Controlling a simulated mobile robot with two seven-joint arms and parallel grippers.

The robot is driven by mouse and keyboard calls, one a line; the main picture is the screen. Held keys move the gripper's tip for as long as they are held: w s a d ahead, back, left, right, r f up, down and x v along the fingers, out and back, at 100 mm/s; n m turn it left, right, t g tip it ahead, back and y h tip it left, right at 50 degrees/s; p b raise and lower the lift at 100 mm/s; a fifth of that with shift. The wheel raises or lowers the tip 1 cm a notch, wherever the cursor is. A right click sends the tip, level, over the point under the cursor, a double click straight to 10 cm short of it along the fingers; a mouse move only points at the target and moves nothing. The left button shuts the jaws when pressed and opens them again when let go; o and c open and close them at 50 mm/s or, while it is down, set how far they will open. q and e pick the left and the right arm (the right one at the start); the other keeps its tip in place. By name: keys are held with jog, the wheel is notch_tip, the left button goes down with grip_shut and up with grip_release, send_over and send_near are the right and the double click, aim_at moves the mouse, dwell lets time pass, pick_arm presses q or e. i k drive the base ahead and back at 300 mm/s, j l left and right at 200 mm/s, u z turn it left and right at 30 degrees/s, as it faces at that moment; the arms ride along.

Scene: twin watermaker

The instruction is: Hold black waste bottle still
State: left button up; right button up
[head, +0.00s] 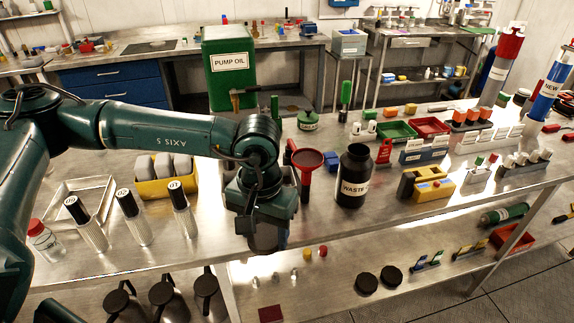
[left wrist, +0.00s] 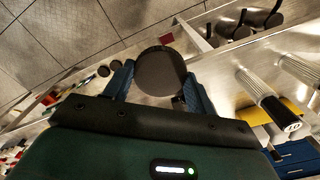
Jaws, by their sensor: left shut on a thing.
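The black waste bottle (head: 354,178) stands upright and open-mouthed on the bench, its white label facing me. My left gripper (head: 268,236) points down near the bench's front edge, to the left of the bottle and apart from it. In the left wrist view the two blue fingers of this gripper (left wrist: 160,88) are shut on a dark round thing (left wrist: 160,68), which looks like a cap or lid; I cannot tell exactly what it is. My right gripper is in neither view.
A red funnel (head: 307,160) stands between my gripper and the bottle. A yellow tool block (head: 425,187) is right of the bottle. Several white-ribbed cylinders (head: 137,226) stand left of my gripper. Two black discs (head: 367,283) lie on the lower shelf. A green PUMP OIL can (head: 228,68) stands behind.

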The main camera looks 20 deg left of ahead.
aim_at(356, 165)
jog(key=i+l+z, duration=0.1)
jog(key=i+l, duration=0.5)
jog(key=l, duration=0.15)
jog(key=i, duration=0.45)
jog(key=i+j, duration=0.15)
